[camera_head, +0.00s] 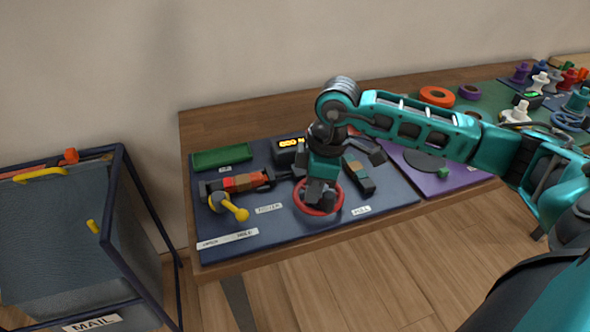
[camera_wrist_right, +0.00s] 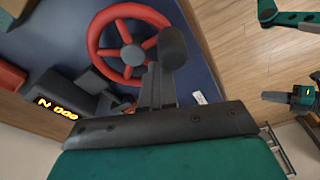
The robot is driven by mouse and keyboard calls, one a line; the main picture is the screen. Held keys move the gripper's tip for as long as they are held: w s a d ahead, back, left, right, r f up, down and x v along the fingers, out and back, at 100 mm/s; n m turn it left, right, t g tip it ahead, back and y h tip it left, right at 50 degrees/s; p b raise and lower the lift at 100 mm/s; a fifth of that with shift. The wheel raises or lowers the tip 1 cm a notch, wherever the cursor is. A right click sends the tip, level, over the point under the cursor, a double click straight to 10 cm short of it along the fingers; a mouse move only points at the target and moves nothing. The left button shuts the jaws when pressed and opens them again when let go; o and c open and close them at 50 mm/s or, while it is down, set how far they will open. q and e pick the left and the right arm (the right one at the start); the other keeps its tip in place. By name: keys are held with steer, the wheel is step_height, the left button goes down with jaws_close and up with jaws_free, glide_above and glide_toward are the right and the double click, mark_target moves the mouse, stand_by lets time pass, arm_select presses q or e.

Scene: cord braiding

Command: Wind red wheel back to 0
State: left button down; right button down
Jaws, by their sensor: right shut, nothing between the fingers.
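The red wheel (camera_head: 340,199) lies flat on the blue panel, partly covered by my right gripper in the head view. In the right wrist view, the red wheel (camera_wrist_right: 95,38) shows its rim, spokes and hub, with a dark cylindrical knob (camera_wrist_right: 173,48) at its side. My right gripper (camera_head: 319,194) points down over the wheel. Its fingers (camera_wrist_right: 156,76) are shut and empty, close to the rim and knob; I cannot tell whether they touch. A small display (camera_head: 289,143) behind the wheel glows with orange digits that look like zeros.
The blue panel (camera_head: 290,232) also holds a yellow lever (camera_head: 235,210), a green pad (camera_head: 221,157) and a red-and-dark tool-like part (camera_head: 240,182). A purple panel (camera_head: 470,177) adjoins on the right. A mail bin (camera_head: 70,250) stands left of the table.

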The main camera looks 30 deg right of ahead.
steer(key=c, duration=1.9)
jaws_free()
steer(key=o, duration=0.5)
steer(key=r, duration=0.4)
steer(key=d+r+p, duration=0.1)
steer(key=r, duration=0.3)
steer(key=s+r, duration=0.1)
steer(key=r, duration=0.3)
steer(key=shift+d+r, duration=0.3)
steer(key=shift+r, duration=0.1)
